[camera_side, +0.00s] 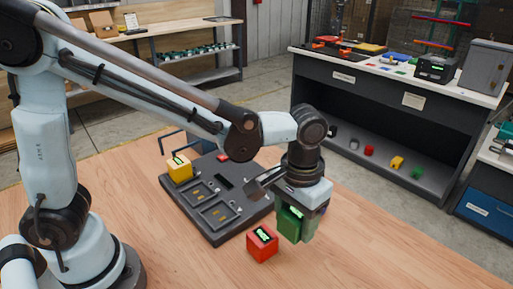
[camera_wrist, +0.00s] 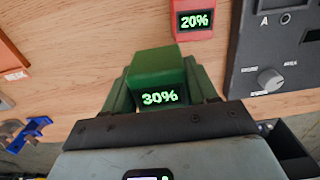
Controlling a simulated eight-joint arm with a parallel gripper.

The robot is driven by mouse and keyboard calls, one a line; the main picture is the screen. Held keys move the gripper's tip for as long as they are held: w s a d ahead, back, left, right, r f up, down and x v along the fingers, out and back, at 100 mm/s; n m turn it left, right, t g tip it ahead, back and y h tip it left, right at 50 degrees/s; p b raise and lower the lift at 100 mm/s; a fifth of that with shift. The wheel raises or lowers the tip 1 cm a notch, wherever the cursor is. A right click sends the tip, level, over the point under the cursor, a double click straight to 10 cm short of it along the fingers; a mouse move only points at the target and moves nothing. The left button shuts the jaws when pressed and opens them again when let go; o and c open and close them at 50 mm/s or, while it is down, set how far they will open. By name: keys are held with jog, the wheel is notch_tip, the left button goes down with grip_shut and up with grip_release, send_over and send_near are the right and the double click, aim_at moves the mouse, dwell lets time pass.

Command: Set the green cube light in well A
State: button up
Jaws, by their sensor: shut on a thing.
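The green cube light (camera_side: 289,223) is between the fingers of my gripper (camera_side: 303,220), to the right of the dark board (camera_side: 215,232). In the wrist view the green cube (camera_wrist: 157,66) sits between the fingers and its display reads 30%. Whether it touches the table is unclear. The board has square recesses in its top; the side view does not show which is well A. In the wrist view the board's corner (camera_wrist: 250,45) bears a letter A beside a round fitting.
A red cube light (camera_side: 262,244), reading 20% in the wrist view (camera_wrist: 193,18), stands on the table close to the held cube, near the board's edge. A yellow cube light (camera_side: 179,168) sits at the board's far left corner. The wooden table's front right (camera_side: 380,255) is clear.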

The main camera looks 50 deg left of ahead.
jog(key=s+d+r, duration=0.3)
jog(key=s, duration=0.1)
send_over(219, 215)
jog(key=shift+f, duration=2.25)
jog(key=shift+f, duration=1.55)
jog(key=o, duration=1.5)
jog(key=shift+o, duration=0.2)
